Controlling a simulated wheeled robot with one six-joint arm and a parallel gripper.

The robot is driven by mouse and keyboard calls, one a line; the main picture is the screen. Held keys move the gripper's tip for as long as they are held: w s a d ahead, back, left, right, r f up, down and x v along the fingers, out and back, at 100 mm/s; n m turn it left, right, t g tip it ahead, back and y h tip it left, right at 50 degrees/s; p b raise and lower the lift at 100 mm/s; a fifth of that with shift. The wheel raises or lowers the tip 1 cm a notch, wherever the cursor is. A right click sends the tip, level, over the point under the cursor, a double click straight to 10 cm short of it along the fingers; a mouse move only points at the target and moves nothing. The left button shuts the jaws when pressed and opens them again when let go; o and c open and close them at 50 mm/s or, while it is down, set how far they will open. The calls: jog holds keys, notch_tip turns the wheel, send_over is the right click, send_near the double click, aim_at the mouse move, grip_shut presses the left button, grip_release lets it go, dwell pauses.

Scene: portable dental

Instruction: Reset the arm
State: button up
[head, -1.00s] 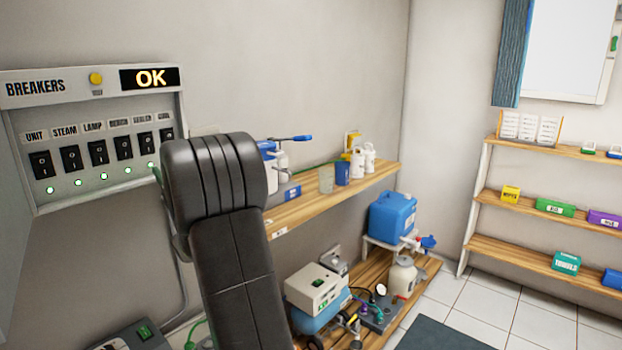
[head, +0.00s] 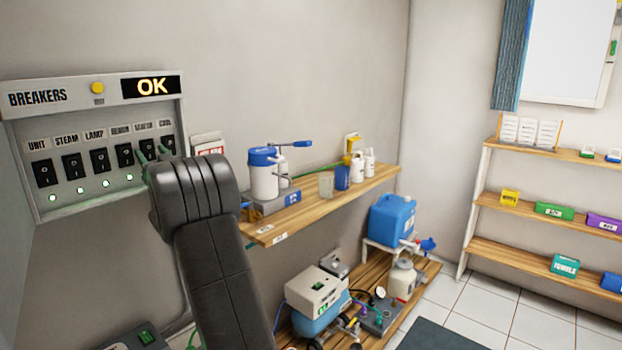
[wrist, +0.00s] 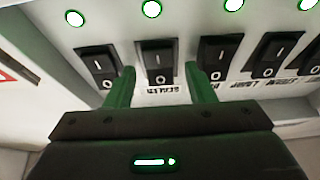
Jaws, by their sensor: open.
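My gripper (head: 152,154) is in front of the right end of the breaker panel (head: 100,88), with its green fingers near the last switches. My black arm rises from below and hides the panel's lower right corner. In the wrist view, my gripper (wrist: 157,80) is open and empty. Its two fingers stand either side of the SEALER switch (wrist: 160,62), and I cannot tell whether they touch the panel. The panel's display (head: 152,86) reads OK, and several green lights are lit in the wrist view.
A wall shelf (head: 262,236) with a blue-lidded canister (head: 264,175) and bottles is right of my arm. Below are a blue water container (head: 392,219) and a compressor-like unit (head: 316,291). Shelves with boxes stand at the right wall.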

jog(key=p, duration=0.2)
jog(key=shift+s+d+r+g+h+p, duration=0.1)
jog(key=shift+d+r+g+h+p, duration=0.05)
jog(key=shift+r+g+h+p, duration=0.2)
jog(key=shift+p, duration=0.45)
jog(key=g+h+p, duration=0.1)
jog(key=p, duration=0.6)
jog(key=r+g+h+p, duration=0.1)
jog(key=h+p, duration=0.1)
jog(key=p, duration=0.6)
jog(key=shift+g+p, duration=0.25)
jog(key=shift+p, duration=0.05)
jog(key=b+v, duration=0.2)
jog(key=v, duration=0.4)
jog(key=shift+f, duration=0.25)
jog(key=shift+f, duration=0.1)
